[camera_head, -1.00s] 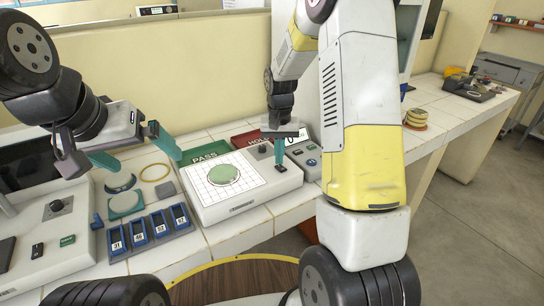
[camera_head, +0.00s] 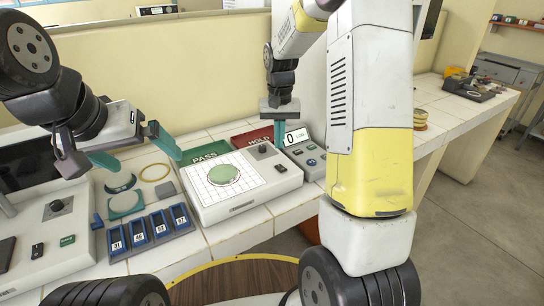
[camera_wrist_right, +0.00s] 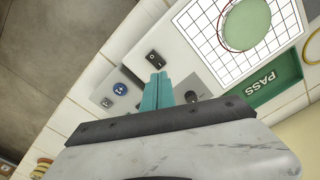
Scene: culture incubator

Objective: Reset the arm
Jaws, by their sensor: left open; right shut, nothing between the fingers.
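My right gripper (camera_head: 279,135) is shut and empty, pointing down above the right part of the white device with the grid plate. Its teal fingers also show pressed together in the right wrist view (camera_wrist_right: 158,92), over the device's switch and knob side. My left gripper (camera_head: 136,160) is open and empty at the left, above the counter. A round green disc (camera_head: 223,175) lies on the white grid plate (camera_head: 205,191) of the device. The disc also shows in the right wrist view (camera_wrist_right: 246,25).
A green PASS panel (camera_head: 207,152) and a red HOLD panel (camera_head: 250,137) lie behind the grid. A small display unit (camera_head: 297,138) reads 0. A rack of numbered blue slots (camera_head: 150,232), a yellow ring (camera_head: 155,172) and round dishes (camera_head: 125,202) sit left of the device.

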